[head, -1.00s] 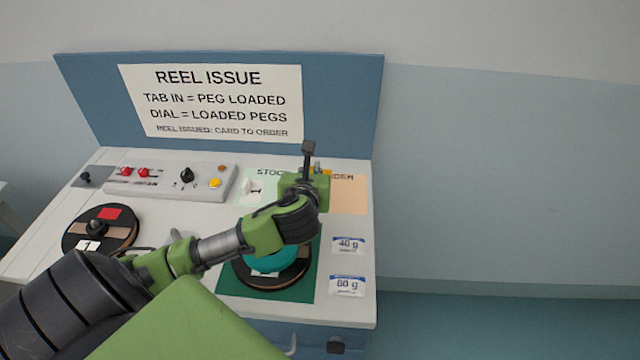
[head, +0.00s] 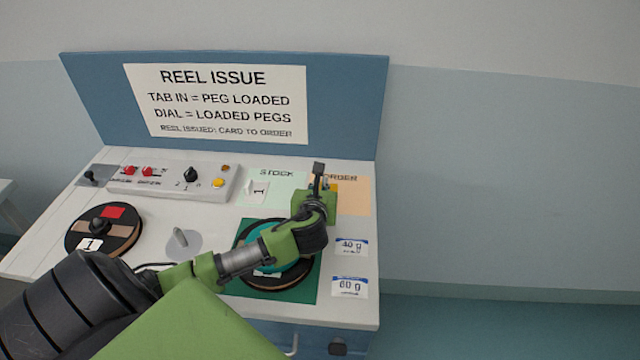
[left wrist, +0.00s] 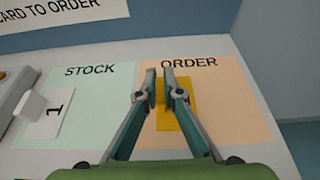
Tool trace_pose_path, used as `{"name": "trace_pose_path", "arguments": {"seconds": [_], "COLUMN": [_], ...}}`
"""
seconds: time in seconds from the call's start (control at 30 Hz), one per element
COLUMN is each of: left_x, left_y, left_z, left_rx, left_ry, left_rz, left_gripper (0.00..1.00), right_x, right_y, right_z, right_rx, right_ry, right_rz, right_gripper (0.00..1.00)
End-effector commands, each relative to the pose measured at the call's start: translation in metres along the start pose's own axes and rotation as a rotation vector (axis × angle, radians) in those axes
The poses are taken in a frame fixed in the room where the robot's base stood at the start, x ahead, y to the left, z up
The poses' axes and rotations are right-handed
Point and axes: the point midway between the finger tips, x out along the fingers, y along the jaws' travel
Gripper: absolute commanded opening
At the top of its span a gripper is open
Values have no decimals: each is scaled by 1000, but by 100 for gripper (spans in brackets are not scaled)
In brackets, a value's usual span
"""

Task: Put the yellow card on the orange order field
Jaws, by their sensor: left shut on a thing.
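The yellow card (left wrist: 168,118) is over the orange order field (left wrist: 235,120) in the left wrist view, partly hidden by my fingers. My left gripper (left wrist: 160,82) is shut on it. I cannot tell whether the card touches the field. In the head view my left gripper (head: 319,182) is at the left part of the order field (head: 356,197), with a bit of yellow card (head: 333,187) showing beside it. My right gripper is not in view.
A white card marked 1 (left wrist: 50,118) with a white block lies on the green stock field (left wrist: 98,100). A teal-topped reel (head: 262,283) sits on a dark green square under my arm. Two weight packets, 40 g (head: 351,247) and 60 g (head: 350,287), lie at the front right.

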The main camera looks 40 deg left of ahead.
Motion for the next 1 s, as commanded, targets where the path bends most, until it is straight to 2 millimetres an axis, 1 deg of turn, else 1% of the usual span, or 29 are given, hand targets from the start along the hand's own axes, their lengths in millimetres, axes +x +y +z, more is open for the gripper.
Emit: {"name": "trace_pose_path", "arguments": {"seconds": [0.03, 0.07, 0.1, 0.47, 0.57, 0.67, 0.9, 1.0], "left_x": [1, 0, 0, 0, -6, -22, -75, -94], "left_y": [0, 0, 0, 0, 0, -1, -1, 0], "left_z": [-2, -1, -1, 0, 1, 1, 1, 1], "left_rx": [1, 1, 0, 0, 0, 1, 0, 0], "left_ry": [1, 0, 0, 0, 0, 0, 0, 0], "left_rz": [0, 0, 0, 0, -1, -3, -4, -3], "left_gripper": [0, 15, 24, 24, 24, 24, 24, 24], "right_x": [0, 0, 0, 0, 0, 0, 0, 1], "right_y": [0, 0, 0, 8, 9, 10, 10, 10], "right_z": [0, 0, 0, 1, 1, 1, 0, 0], "right_rx": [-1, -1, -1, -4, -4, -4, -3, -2], "right_ry": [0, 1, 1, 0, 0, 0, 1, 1], "right_rz": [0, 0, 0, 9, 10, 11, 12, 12], "right_gripper": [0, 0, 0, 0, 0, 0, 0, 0]}}
